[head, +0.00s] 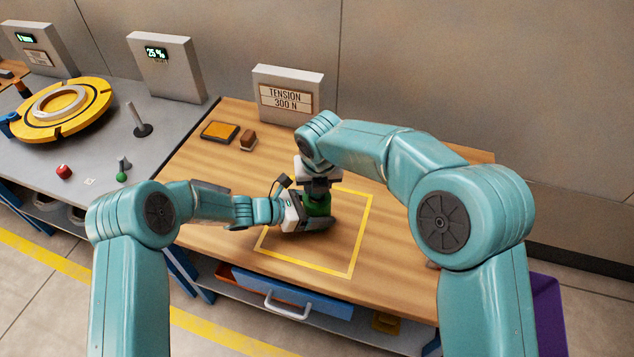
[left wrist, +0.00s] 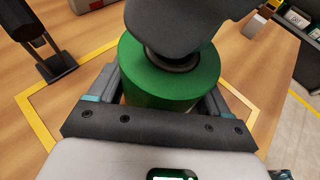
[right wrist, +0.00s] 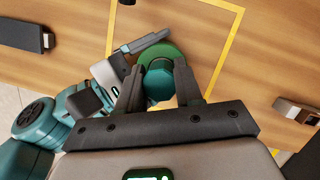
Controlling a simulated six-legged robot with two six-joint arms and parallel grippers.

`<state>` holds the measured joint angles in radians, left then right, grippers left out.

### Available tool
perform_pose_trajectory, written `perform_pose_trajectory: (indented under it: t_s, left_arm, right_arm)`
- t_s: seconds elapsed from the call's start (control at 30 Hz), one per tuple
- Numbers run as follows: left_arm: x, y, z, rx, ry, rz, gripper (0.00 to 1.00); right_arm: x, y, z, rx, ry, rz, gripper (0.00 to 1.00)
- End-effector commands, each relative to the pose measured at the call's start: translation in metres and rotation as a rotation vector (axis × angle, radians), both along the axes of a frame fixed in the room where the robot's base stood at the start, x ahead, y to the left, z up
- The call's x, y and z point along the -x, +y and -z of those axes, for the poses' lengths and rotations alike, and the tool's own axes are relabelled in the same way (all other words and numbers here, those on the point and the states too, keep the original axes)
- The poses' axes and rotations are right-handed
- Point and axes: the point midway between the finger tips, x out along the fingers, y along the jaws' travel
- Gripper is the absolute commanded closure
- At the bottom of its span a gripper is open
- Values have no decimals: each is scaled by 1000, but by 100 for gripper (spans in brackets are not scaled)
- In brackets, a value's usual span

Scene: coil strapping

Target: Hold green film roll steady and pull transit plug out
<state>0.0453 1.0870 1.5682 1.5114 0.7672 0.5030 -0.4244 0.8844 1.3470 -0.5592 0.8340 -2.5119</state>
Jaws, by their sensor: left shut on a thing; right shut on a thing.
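The green film roll (head: 318,208) stands upright inside the yellow outline on the wooden table. My left gripper (head: 312,222) is shut on the roll from its side, and the left wrist view shows the green roll (left wrist: 160,88) between its fingers. My right gripper (head: 318,186) points down from above the roll. In the right wrist view its fingers are shut on a teal round piece (right wrist: 160,80), which looks like the transit plug, with the green roll (right wrist: 172,50) behind it. Fingers hide how far the plug sits in the roll.
A black-and-orange pad (head: 220,132) and a small brown block (head: 248,142) lie at the table's back left. A TENSION 300 N sign (head: 288,95) stands behind. A yellow turntable (head: 62,108) is on the grey bench. A blue drawer (head: 295,292) juts out in front.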

Motion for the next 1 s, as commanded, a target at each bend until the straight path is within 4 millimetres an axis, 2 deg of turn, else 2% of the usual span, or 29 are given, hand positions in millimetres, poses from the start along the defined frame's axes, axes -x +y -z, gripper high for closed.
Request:
perform_pose_trajectory:
  t_s: [0.5, 0.73, 0.77, 0.8, 1.0]
  left_arm:
    - [0, 0, -1, 1, -2, -1, 65]
    - [0, 0, -1, 2, -2, 0, 65]
    - [0, 0, -1, 1, -2, -1, 12]
    - [0, 0, -1, 2, -2, 0, 0]
    - [0, 0, -1, 1, -1, 0, 0]
  right_arm:
    - [0, 0, -37, -1, -2, 0, 100]
    - [0, 0, -39, -1, -1, 0, 100]
    - [0, 0, -39, 0, -1, 0, 100]
    - [0, 0, -39, 0, -1, 0, 100]
    - [0, 0, -38, 0, 0, 0, 100]
